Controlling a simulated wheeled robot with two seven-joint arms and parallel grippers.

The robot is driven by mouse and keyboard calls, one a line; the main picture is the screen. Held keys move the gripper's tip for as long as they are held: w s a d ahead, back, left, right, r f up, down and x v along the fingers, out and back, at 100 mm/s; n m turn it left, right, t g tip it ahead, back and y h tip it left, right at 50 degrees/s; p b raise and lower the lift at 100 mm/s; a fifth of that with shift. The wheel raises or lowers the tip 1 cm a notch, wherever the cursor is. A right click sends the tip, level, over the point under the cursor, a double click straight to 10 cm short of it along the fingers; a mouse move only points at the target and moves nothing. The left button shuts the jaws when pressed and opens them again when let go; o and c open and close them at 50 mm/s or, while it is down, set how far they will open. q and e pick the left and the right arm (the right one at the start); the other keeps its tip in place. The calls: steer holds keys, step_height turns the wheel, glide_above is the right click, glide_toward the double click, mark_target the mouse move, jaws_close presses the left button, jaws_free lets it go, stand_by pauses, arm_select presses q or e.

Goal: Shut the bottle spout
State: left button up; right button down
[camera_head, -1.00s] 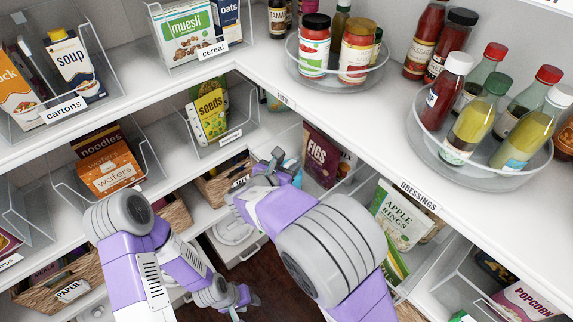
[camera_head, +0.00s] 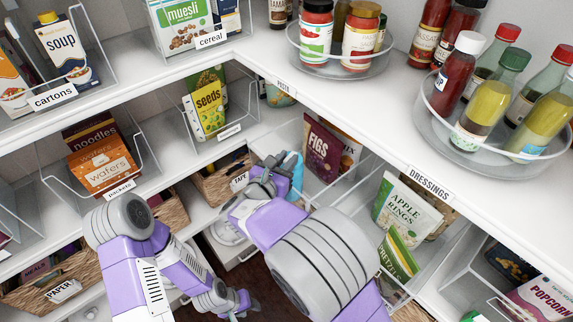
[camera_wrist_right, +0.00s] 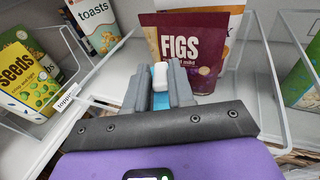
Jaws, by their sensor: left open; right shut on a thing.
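My right gripper (camera_head: 275,168) is shut on a light blue bottle (camera_head: 294,172), which is mostly hidden by the fingers and wrist. In the right wrist view the fingers (camera_wrist_right: 160,92) close on either side of the blue bottle (camera_wrist_right: 161,101). Its white top (camera_wrist_right: 160,74) sticks up between the fingertips. I cannot tell whether the spout there is open or shut. My left gripper (camera_head: 240,304) is low in the head view, below the shelves and away from the bottle. It is open and empty.
A purple FIGS pouch (camera_head: 321,150) stands just behind the bottle, in a clear bin. A basket (camera_head: 212,185) sits below. The upper shelf edge (camera_head: 330,135) overhangs at right.

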stand_by(0.3)
steer(key=c, duration=1)
jaws_free()
steer(key=shift+c, duration=0.2)
steer(key=p+v, duration=0.1)
steer(key=v, duration=0.6)
steer(key=shift+s+a+p, duration=0.2)
steer(key=shift+s+p, duration=0.1)
